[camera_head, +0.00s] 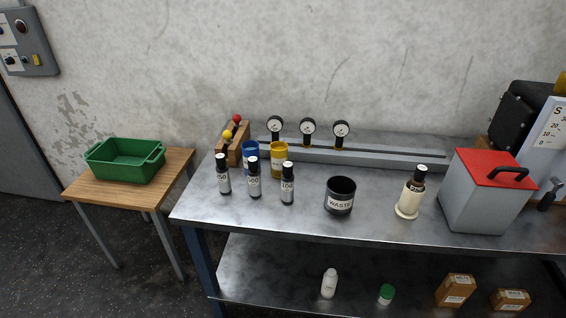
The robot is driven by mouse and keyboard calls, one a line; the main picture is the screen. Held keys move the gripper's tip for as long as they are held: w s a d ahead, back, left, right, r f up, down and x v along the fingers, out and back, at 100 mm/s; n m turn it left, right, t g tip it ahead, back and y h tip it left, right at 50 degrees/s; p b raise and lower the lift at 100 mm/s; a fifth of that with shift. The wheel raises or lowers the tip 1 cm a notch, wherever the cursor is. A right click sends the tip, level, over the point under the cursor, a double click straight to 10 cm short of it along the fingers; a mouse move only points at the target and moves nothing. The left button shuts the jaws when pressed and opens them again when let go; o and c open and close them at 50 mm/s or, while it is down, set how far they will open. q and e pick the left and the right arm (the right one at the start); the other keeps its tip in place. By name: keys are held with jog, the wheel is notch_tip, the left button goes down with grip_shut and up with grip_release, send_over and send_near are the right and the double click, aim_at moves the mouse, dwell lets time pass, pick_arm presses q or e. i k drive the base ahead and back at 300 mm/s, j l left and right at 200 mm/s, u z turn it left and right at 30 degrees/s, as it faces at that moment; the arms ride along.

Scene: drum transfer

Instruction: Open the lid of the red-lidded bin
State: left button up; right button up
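The red-lidded bin (478,206) is a grey box on the right part of the metal table. Its red lid (489,167) lies flat on top and is closed. A black handle (508,173) stands on the right side of the lid. Neither of my grippers shows in the head view.
The metal table (260,218) also holds several dark bottles (254,180), a black WASTE cup (340,197), and a bottle in a cream holder (408,202) left of the bin. Gauges (308,128) stand behind. A green crate (125,166) sits on a wooden side table.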

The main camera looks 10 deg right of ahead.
aim_at(486, 168)
jog(key=z, duration=1.6)
